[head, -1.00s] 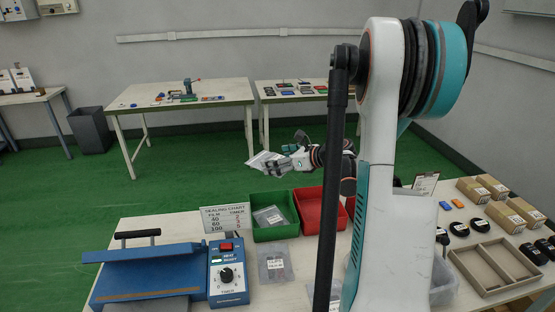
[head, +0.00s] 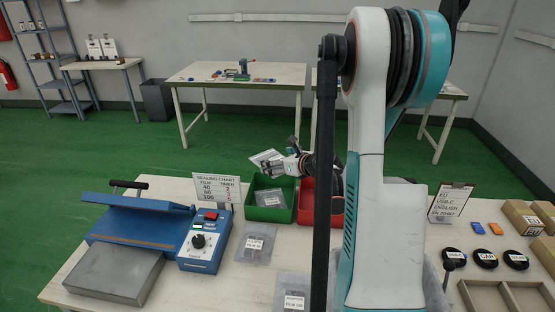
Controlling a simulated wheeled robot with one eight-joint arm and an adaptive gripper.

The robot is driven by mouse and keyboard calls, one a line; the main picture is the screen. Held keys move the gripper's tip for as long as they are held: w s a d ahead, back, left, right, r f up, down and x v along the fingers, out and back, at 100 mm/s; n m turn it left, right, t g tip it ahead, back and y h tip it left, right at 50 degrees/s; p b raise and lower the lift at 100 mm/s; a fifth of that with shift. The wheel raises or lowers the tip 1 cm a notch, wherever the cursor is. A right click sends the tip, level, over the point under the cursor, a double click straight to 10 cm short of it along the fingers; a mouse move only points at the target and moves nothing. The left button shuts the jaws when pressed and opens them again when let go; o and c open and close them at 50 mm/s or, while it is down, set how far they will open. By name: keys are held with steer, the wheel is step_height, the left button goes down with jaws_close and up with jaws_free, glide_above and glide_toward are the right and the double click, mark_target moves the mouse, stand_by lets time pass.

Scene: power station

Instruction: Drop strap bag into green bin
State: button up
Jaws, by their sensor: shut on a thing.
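My gripper (head: 279,163) is shut on a pale, flat bag (head: 265,157), which sticks out to the left of the fingers, tilted. Its label is too small to read, so I cannot tell its contents. The green bin (head: 268,213) stands on the near table, just below the gripper in the picture. The held bag appears above the bin's far side, clear of it. Another clear bag (head: 269,198) lies inside the green bin.
A red bin (head: 306,208) stands beside the green one, partly behind my arm. A blue heat sealer (head: 140,235) and a sealing chart (head: 217,189) are to the left. Labelled bags (head: 254,244) lie in front. Black pucks (head: 486,259) and boxes are at right.

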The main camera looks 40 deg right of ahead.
step_height(320, 180, down, 5)
steer(key=b, duration=0.3)
steer(key=shift+f, duration=0.15)
steer(key=o, duration=0.9)
steer(key=shift+c, duration=0.2)
steer(key=d+v, duration=0.1)
steer(key=v, duration=1.1)
steer(key=shift+a, duration=0.45)
